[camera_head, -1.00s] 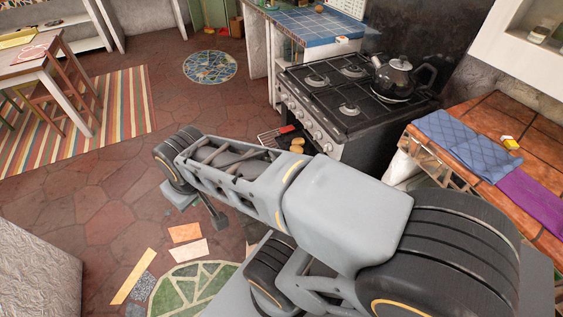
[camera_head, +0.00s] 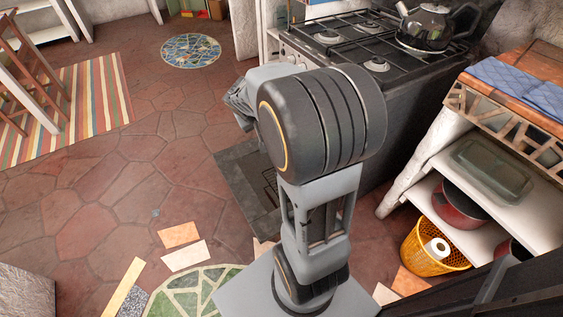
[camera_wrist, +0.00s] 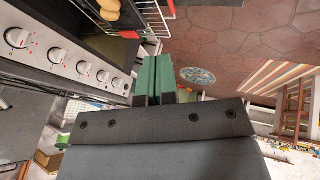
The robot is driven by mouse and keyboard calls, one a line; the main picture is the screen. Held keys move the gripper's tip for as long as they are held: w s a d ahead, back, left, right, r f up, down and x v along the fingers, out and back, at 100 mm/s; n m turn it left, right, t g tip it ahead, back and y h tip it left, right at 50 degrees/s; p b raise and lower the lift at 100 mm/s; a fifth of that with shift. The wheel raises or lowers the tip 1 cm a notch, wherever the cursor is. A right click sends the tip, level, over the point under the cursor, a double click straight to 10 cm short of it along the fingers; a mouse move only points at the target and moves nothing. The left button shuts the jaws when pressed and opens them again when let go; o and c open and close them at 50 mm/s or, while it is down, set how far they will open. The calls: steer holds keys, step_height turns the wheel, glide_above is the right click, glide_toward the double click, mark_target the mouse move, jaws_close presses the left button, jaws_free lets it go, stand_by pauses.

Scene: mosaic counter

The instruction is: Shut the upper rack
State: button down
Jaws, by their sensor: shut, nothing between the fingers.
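The stove (camera_head: 385,130) stands at the upper middle of the head view, and its oven front is largely hidden by my arm. In the wrist view, its knob panel (camera_wrist: 65,60) runs across the left. Beside it, the wire rack (camera_wrist: 146,18) sticks out of the dark oven opening, with golden rolls (camera_wrist: 108,10) on it. A red piece (camera_wrist: 167,8) is at the rack's edge. My gripper (camera_wrist: 154,62) shows green fingers, shut and empty, pointing toward the rack's outer edge. I cannot tell whether they touch it. The rack and fingers are hidden in the head view.
A dark flat panel (camera_head: 250,185) lies low in front of the stove. A kettle (camera_head: 426,28) sits on the hob. A shelf unit with a yellow basket (camera_head: 433,247) stands at right. The tiled floor (camera_head: 110,190) at left is open.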

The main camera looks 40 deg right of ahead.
steer(key=w+d+f+b, duration=0.2)
steer(key=d+f+b, duration=0.2)
steer(key=f, duration=0.5)
steer(key=w+d+f+h+b, duration=0.1)
steer(key=w+d+f+b, duration=0.2)
steer(key=d+f, duration=0.3)
steer(key=w+d+f+b, duration=0.3)
steer(key=d+f+b, duration=0.2)
steer(key=f, duration=0.7)
steer(key=shift+w+f, duration=0.15)
steer(key=shift+w, duration=0.05)
steer(key=shift+d, duration=0.1)
